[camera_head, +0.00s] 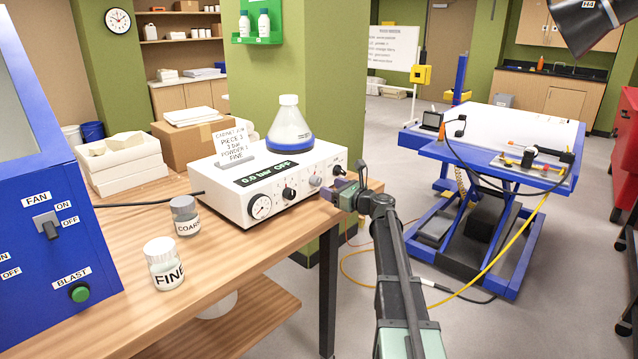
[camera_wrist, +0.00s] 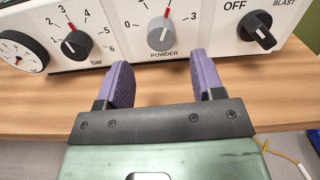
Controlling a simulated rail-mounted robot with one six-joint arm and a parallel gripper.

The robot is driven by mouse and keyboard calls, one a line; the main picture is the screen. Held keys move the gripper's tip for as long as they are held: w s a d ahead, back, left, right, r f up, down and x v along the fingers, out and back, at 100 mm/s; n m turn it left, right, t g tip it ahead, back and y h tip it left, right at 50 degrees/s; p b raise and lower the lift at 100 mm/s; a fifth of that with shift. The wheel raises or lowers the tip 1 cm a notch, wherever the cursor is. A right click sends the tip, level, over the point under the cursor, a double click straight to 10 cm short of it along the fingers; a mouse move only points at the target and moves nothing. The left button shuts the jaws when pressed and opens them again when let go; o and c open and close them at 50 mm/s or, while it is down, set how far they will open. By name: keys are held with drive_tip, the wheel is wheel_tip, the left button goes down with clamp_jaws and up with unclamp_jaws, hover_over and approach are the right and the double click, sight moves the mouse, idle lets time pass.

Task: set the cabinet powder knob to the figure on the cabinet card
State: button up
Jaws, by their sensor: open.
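The powder knob (camera_wrist: 161,36) is grey with a red pointer, on the white cabinet unit's front, above the printed word POWDER.
The bar knob (camera_wrist: 76,45) is left of the powder knob and the black OFF/BLAST switch (camera_wrist: 257,32) right. The display (camera_head: 266,173) reads 0.0 bar OFF. FINE (camera_head: 164,264) and COARSE (camera_head: 185,215) jars stand on the wooden bench (camera_head: 215,300).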

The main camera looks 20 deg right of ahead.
sight(319, 182)
drive_tip(key=x, duration=0.6)
drive_tip(key=shift+w, duration=0.15)
drive_tip(key=c, duration=0.9)
